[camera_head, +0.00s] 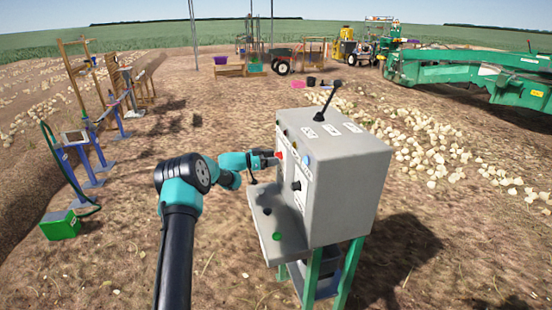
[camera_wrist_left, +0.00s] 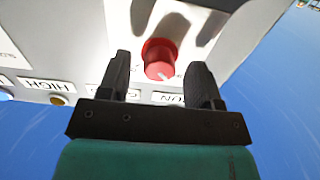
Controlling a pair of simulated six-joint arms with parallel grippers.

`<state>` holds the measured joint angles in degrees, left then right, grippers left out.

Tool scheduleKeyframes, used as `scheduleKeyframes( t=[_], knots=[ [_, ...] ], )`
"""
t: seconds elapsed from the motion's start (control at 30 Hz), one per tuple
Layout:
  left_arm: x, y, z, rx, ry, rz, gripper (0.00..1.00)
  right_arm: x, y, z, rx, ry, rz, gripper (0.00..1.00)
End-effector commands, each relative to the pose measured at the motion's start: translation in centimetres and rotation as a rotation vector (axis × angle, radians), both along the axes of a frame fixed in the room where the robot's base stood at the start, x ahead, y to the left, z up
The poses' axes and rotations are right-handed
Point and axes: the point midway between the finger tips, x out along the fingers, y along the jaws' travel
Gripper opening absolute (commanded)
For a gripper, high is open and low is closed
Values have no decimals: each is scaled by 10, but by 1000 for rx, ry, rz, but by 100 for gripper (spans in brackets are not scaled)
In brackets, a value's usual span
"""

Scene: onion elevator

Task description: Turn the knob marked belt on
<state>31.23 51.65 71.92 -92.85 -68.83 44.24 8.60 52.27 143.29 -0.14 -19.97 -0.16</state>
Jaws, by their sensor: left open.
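A grey control box (camera_head: 345,185) stands on green legs in front of me. A red knob (camera_wrist_left: 160,58) with a pale pointer mark sits on its upright panel. In the wrist view my left gripper (camera_wrist_left: 160,82) is open, with one dark finger on each side of the knob's near part and gaps showing between. In the head view the left gripper (camera_head: 270,158) reaches the upper part of the panel. Labels beside the knob are partly hidden by the fingers, so I cannot read which one marks it. My right gripper is in neither view.
A black knob (camera_head: 296,185) sits lower on the panel. A black lever (camera_head: 328,100) rises from the box top. The front ledge carries small black sticks and a green button (camera_head: 276,236). A green machine (camera_head: 480,75) and pale onions lie beyond.

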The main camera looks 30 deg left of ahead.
Motion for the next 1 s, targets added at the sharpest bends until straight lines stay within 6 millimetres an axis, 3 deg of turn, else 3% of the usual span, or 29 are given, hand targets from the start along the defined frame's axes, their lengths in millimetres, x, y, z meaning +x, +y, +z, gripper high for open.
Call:
scheduleKeyframes(
  t=[0.2,0.5,1.0],
  knots=[
    [13,-12,0,0,0,0,58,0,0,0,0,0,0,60],
    [13,-13,0,-1,1,0,58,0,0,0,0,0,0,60],
    [13,-13,0,-1,1,0,10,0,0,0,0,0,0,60]
  ],
)
